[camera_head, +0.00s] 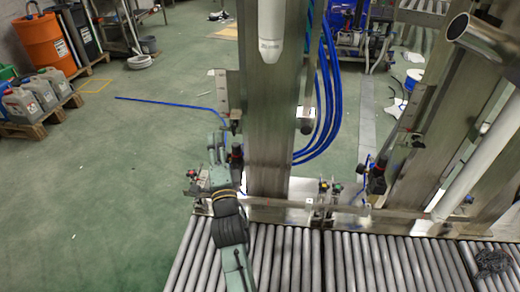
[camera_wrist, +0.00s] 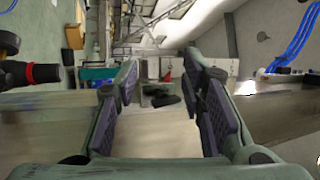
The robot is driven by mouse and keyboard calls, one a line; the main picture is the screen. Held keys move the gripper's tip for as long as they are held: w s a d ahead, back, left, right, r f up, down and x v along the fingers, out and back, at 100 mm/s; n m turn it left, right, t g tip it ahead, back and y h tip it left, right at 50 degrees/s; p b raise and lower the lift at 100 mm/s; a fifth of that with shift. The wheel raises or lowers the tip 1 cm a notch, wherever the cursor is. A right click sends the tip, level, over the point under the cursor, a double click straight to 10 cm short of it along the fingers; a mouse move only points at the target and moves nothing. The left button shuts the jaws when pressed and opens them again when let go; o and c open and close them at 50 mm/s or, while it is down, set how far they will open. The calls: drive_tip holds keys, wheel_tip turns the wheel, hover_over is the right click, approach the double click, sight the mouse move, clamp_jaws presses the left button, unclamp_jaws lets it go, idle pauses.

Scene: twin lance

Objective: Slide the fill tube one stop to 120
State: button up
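A white tube with a tapered lower end (camera_head: 270,30) hangs upright before the steel column (camera_head: 270,120) in the head view. It looks like a fill tube, but I cannot confirm it. A second pale tube (camera_head: 480,155) slants at the right. No stop marked 120 is readable. My gripper (camera_head: 217,145) is left of the column's lower part, beside a dark clamp with a red-tipped knob (camera_head: 236,150). In the wrist view my gripper (camera_wrist: 160,105) is open, with its fingers well apart and nothing held between them. A black knob with a red ring (camera_wrist: 30,73) is left of the fingers.
A roller conveyor (camera_head: 340,265) runs along the front. A steel rail with small fittings (camera_head: 325,200) borders it. Blue hoses (camera_head: 330,100) hang right of the column. An orange drum (camera_head: 45,45) and several canisters stand far left. Green floor (camera_head: 120,180) is mostly clear.

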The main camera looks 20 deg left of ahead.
sight(224, 130)
drive_tip(key=shift+m+h, duration=0.4)
drive_tip(key=w+p, duration=0.1)
drive_tip(key=w, duration=0.1)
drive_tip(key=w+p, duration=0.1)
drive_tip(key=w, duration=0.1)
drive_tip(key=w+a+p, duration=0.1)
drive_tip(key=w, duration=0.1)
drive_tip(key=shift+w+a+p, duration=0.2)
drive_tip(key=shift+w+a, duration=0.1)
drive_tip(key=shift+w, duration=0.2)
drive_tip(key=shift+w+a+p, duration=0.2)
drive_tip(key=shift+w+a, duration=0.05)
drive_tip(key=shift+w, duration=0.2)
clamp_jaws()
